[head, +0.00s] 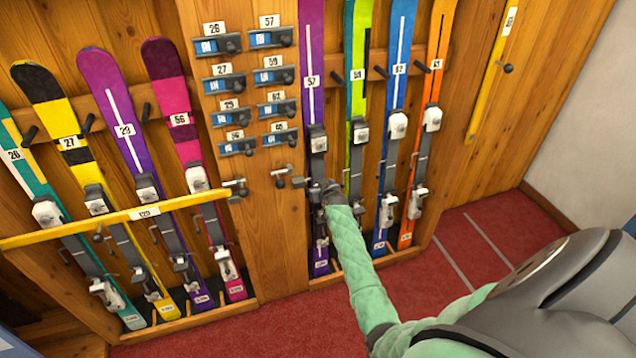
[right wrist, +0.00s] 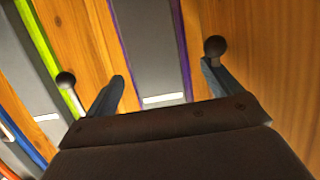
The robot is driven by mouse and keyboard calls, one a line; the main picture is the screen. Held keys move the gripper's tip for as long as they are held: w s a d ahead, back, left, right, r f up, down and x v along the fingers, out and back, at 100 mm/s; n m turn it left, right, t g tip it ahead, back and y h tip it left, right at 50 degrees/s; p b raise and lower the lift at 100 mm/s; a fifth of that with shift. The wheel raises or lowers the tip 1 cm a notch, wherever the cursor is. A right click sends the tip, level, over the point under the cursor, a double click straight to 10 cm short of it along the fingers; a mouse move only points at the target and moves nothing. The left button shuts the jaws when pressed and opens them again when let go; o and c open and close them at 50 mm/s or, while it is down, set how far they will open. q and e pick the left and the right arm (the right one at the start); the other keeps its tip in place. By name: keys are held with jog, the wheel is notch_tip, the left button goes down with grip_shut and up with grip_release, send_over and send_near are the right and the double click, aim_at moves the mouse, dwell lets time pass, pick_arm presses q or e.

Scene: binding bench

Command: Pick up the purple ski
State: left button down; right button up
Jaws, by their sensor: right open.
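A purple ski (head: 317,106) numbered 57 stands upright in the right-hand rack, leftmost there, with a grey and white binding. Another purple ski (head: 125,92), numbered 29, leans in the left-hand rack. My right gripper (head: 326,190) is at the binding of ski 57 and hides part of it. In the right wrist view, its two fingers (right wrist: 163,82) are open, one on each side of ski 57's grey binding plate (right wrist: 145,45) with purple edges. I cannot tell whether they touch it. My left gripper is not in view.
Green (head: 354,75), blue (head: 402,60) and orange (head: 436,50) skis stand right of ski 57. A yellow bar (head: 100,226) crosses the left-hand skis. Another yellow bar (head: 490,85) hangs upright at right. Pegs stick out between skis. The red floor (head: 470,235) is clear.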

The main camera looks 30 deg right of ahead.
jog(key=c, duration=1.9)
jog(key=shift+r, duration=0.2)
grip_shut()
